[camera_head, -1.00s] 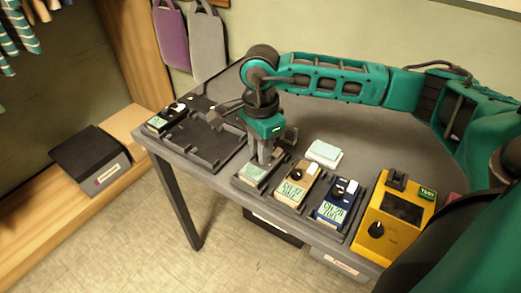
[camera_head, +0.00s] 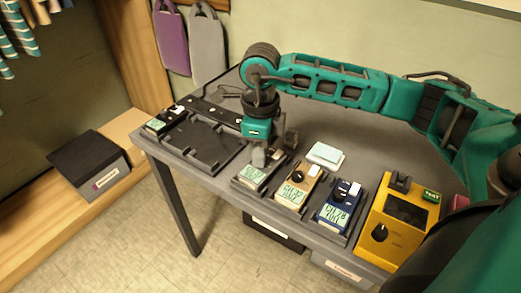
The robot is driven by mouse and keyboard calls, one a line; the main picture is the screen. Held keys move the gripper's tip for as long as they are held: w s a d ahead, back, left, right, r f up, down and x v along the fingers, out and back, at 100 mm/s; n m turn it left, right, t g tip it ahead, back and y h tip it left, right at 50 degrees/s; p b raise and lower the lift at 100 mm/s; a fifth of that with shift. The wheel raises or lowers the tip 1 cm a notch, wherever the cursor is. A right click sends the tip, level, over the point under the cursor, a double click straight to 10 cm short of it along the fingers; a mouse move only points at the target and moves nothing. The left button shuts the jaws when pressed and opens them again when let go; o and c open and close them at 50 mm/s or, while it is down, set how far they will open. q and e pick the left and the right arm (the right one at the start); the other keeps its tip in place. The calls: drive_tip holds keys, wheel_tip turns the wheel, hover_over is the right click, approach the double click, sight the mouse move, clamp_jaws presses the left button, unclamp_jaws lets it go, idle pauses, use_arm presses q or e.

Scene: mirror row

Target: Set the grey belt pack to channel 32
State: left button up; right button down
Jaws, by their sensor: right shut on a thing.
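The grey belt pack (camera_head: 251,174) lies in the dock at the table's front edge, left of the tan pack. Its lit green display faces up, but its digits are too small to read surely. My right gripper (camera_head: 264,157) points down over the pack's upper half and is shut on its knob, which the fingers hide. The tan belt pack (camera_head: 292,190) appears to show CH 32 and has a dark knob and a white label. The blue belt pack (camera_head: 338,207) appears to show CH 28. My left gripper is not in view.
A yellow tester (camera_head: 394,220) with a black knob stands right of the blue pack. A pale pad of notes (camera_head: 325,154) lies behind the packs. A dark empty tray (camera_head: 207,142) and another small pack (camera_head: 163,118) are at the left. The table behind is mostly free.

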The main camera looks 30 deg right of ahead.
drive_tip(key=shift+m, duration=0.5)
drive_tip(key=c, duration=0.9)
unclamp_jaws()
drive_tip(key=shift+c, duration=0.2)
drive_tip(key=shift+r, duration=0.15)
use_arm(q)
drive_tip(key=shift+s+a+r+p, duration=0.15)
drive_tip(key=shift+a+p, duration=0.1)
drive_tip(key=shift+p, duration=0.4)
use_arm(e)
wheel_tip(320, 180, up, 13)
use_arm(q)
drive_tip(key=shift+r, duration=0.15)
use_arm(e)
drive_tip(key=shift+f, duration=0.2)
